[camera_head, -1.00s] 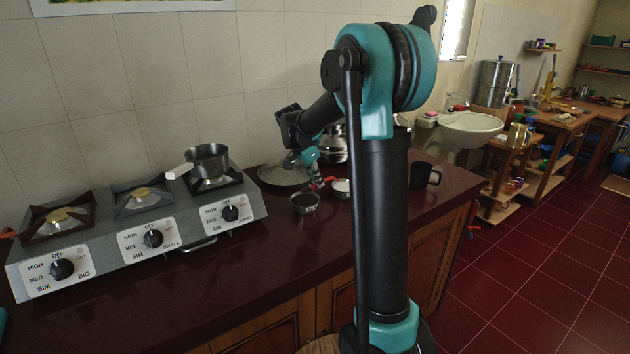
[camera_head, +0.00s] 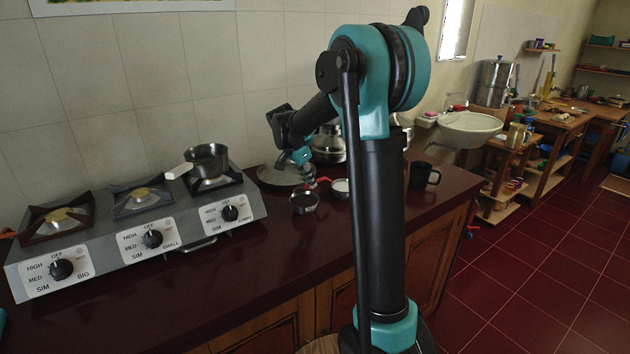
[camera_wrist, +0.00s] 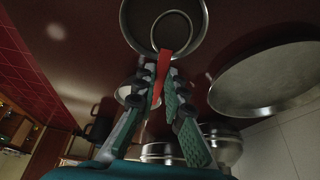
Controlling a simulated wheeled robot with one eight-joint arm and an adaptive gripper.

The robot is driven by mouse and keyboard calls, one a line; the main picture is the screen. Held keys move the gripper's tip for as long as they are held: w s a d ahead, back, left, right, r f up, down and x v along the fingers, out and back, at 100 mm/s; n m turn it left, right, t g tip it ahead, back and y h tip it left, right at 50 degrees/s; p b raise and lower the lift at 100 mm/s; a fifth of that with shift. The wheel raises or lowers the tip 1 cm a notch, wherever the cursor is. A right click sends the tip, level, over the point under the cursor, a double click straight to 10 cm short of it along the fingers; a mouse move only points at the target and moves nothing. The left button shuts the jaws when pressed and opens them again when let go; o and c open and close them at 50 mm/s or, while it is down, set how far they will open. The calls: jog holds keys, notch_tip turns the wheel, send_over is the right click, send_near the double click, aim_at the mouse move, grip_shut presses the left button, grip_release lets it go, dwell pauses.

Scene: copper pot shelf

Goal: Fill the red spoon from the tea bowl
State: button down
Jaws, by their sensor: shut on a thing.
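My gripper (camera_wrist: 163,82) is shut on the red spoon (camera_wrist: 164,62), as the wrist view shows. The spoon's round end lies over or inside a dark metal bowl (camera_wrist: 138,24), which looks like the tea bowl. I cannot tell how deep the spoon sits or whether it holds anything. In the head view the small metal bowl (camera_head: 304,207) stands on the dark red counter. My gripper (camera_head: 309,181) is just above and behind it, small and partly blended with the arm.
A second small bowl with white contents (camera_head: 341,185) stands close to the right, partly behind my arm. A large round lid (camera_head: 275,174) lies behind. A black mug (camera_head: 422,175) is farther right, and a stove (camera_head: 140,235) with a pot (camera_head: 207,160) is left. The front counter is clear.

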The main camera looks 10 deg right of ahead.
jog(key=d, duration=0.3)
dwell(0.9)
jog(key=shift+a, duration=0.15)
jog(key=shift+a, duration=0.6)
